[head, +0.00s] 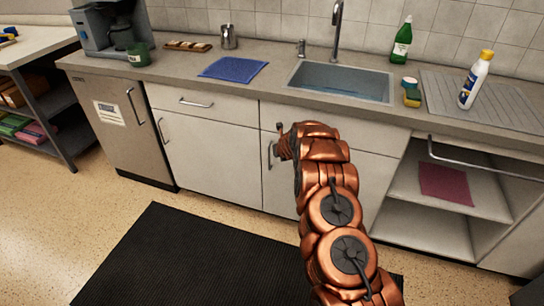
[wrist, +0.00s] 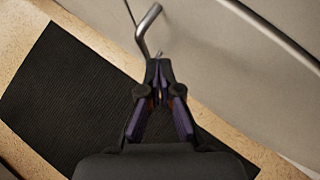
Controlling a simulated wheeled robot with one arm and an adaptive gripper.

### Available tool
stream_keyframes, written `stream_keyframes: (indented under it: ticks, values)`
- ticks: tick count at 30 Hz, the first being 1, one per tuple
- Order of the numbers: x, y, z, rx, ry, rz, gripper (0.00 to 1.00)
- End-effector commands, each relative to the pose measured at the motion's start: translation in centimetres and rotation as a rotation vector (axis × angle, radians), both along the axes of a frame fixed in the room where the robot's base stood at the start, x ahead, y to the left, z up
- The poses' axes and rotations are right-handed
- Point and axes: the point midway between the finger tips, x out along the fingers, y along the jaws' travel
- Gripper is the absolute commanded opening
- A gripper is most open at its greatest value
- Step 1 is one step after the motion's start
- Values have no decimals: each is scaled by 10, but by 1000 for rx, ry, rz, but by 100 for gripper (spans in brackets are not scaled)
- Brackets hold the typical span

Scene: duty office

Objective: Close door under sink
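The white cabinet door under the sink (head: 370,173) is in the middle of the head view, partly hidden behind my arm. It looks flush or nearly flush with the cabinet front; I cannot tell whether a small gap is left. Its metal handle (head: 270,155) is at its left edge. In the wrist view a bent metal handle (wrist: 146,32) stands out from a pale panel (wrist: 235,75). My gripper (wrist: 158,66) has its fingertips together just below this handle; I cannot tell if they touch it. Nothing shows between the fingers. The gripper (head: 282,140) is near the door's upper left corner.
The sink (head: 340,82) is set in the grey counter (head: 285,85) above. To the right is an open compartment with a shelf, a pink cloth (head: 445,185) and a metal rail (head: 465,160) in front. A black mat (head: 180,260) lies on the floor.

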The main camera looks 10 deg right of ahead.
Motion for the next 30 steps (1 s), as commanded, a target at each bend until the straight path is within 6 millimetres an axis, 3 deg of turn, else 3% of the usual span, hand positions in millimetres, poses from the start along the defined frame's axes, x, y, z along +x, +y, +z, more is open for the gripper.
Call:
stream_keyframes:
  ticks: [30]
  values:
    - [-54, 35, 65, 4, 1, 0, 0]
